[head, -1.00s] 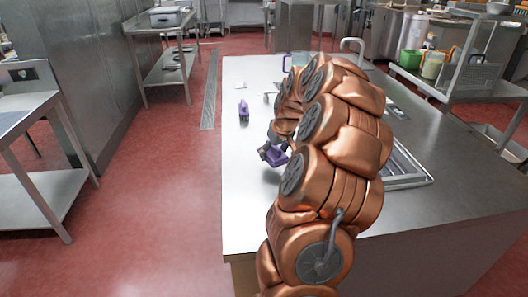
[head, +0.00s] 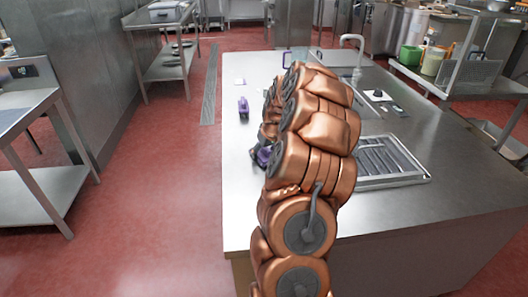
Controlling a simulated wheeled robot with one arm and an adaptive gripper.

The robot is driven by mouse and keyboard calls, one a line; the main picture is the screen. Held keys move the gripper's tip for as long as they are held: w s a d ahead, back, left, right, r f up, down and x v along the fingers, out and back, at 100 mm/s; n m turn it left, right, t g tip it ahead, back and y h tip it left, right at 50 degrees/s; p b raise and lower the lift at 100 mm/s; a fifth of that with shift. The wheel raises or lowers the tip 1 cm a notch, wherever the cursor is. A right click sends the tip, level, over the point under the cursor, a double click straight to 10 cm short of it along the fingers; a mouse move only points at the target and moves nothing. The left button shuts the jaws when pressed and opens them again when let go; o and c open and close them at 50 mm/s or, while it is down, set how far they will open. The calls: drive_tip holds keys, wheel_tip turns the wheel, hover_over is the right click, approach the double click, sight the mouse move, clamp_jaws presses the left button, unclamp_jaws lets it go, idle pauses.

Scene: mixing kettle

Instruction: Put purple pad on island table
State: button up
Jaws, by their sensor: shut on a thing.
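My gripper (head: 258,152) is low over the near left part of the steel island table (head: 242,205), mostly hidden behind my copper arm. It is shut on the purple pad (head: 264,156), of which only a small purple patch shows. I cannot tell whether the pad touches the tabletop. Another purple object (head: 243,105) stands on the table farther back, near its left edge.
A tap (head: 355,45) and small items (head: 378,95) are farther back. The table's front left surface is clear. A steel side table (head: 30,170) stands at the left.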

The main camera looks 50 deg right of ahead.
drive_tip(key=shift+f, duration=0.15)
drive_tip(key=o, duration=1.2)
drive_tip(key=shift+r, duration=0.3)
drive_tip(key=b+v, duration=0.2)
drive_tip(key=v, duration=1)
drive_tip(key=s+a+n+g+y, duration=0.1)
drive_tip(key=s+a+n, duration=0.1)
drive_tip(key=a, duration=1.2)
drive_tip(key=s+a+n+g+y, duration=0.1)
drive_tip(key=s+a+g, duration=0.1)
drive_tip(key=a, duration=1.2)
drive_tip(key=s+a+f+g, duration=0.1)
drive_tip(key=s+a+f, duration=0.1)
drive_tip(key=s+a, duration=0.4)
drive_tip(key=s+a+f+g, duration=0.2)
drive_tip(key=s+a, duration=0.5)
drive_tip(key=s, duration=1)
drive_tip(key=shift+f+n+h, duration=0.2)
drive_tip(key=shift+n+h, duration=0.1)
